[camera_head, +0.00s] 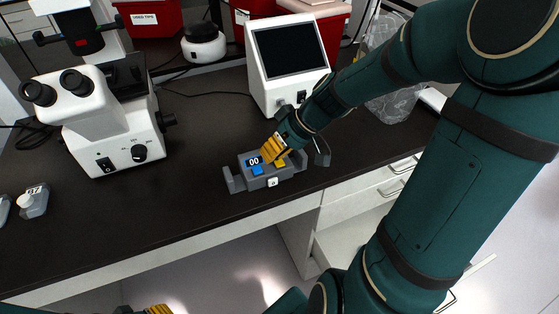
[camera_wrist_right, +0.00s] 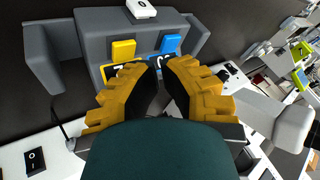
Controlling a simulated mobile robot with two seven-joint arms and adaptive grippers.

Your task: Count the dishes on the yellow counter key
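The grey counter (camera_head: 244,182) stands near the front edge of the dark bench. It has a blue key (camera_head: 257,170), a yellow key (camera_head: 280,163), a white key (camera_head: 272,183) and a display (camera_head: 254,162) where "00" shows, partly covered. My right gripper (camera_head: 271,150) points down behind the keys. In the right wrist view its fingertips (camera_wrist_right: 161,63) are close together with nothing between them, over the display, just behind the yellow key (camera_wrist_right: 123,50) and blue key (camera_wrist_right: 171,44). Touch cannot be told. My left gripper (camera_head: 157,309) barely shows at the bottom edge. I make out no dishes.
A white microscope (camera_head: 105,130) stands at left and a white device with a dark screen (camera_head: 288,60) behind the counter. A small device reading "07" (camera_head: 33,203) lies far left. Red bins (camera_head: 150,17) are at the back. The bench between microscope and counter is clear.

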